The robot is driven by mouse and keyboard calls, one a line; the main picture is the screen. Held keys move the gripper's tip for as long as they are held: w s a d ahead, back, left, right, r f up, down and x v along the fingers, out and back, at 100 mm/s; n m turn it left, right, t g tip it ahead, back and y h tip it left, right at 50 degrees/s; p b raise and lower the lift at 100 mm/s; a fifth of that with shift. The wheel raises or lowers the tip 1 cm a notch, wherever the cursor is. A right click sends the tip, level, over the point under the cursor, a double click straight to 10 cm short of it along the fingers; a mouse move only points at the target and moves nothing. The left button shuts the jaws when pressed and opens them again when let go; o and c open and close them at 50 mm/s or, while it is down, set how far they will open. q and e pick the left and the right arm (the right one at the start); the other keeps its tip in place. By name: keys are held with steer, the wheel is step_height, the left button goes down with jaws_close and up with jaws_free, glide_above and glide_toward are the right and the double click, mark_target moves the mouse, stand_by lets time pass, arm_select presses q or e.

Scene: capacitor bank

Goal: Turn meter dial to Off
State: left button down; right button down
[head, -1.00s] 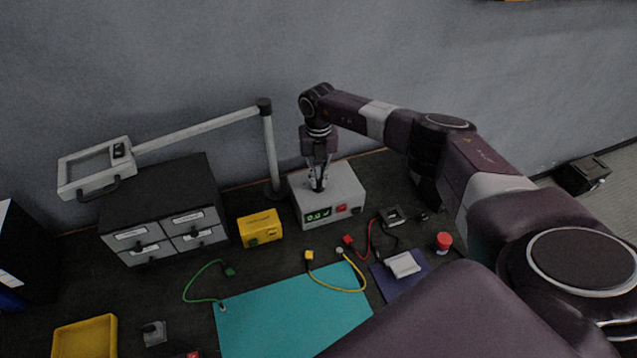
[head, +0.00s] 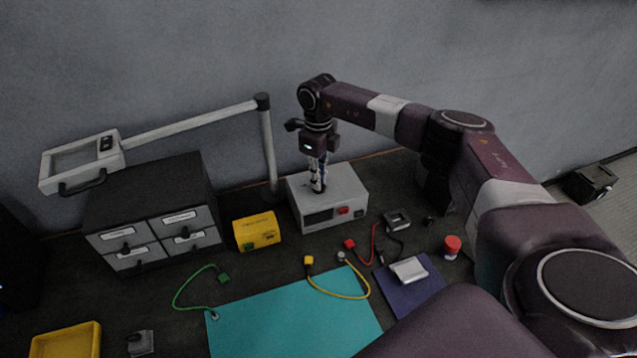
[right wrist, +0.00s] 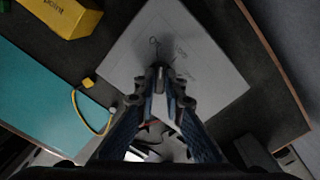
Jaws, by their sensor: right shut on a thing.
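The meter (head: 347,187) is a light grey box at the back middle of the bench, with a red part (head: 344,211) on its front. Its front display (head: 318,217) is dark. My right gripper (head: 318,187) points straight down onto the meter's top, its fingers closed on the dial there. The right wrist view shows the fingertips (right wrist: 160,75) together over the meter's top (right wrist: 205,62), beside printed markings too small to read surely. The dial is mostly hidden by the fingers, so its pointing direction cannot be told. My left gripper is out of view.
A yellow box (head: 257,231) and a drawer cabinet (head: 160,216) stand left of the meter, with a jointed lamp arm (head: 190,127) behind. Leads, a teal mat (head: 295,318) and a red-capped jar (head: 451,246) lie in front and to the right.

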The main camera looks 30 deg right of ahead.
steer(key=shift+n+b, duration=0.4)
steer(key=shift+n, duration=0.6)
steer(key=shift+w+r, duration=0.1)
steer(key=c, duration=2)
jaws_free()
step_height(320, 180, up, 12)
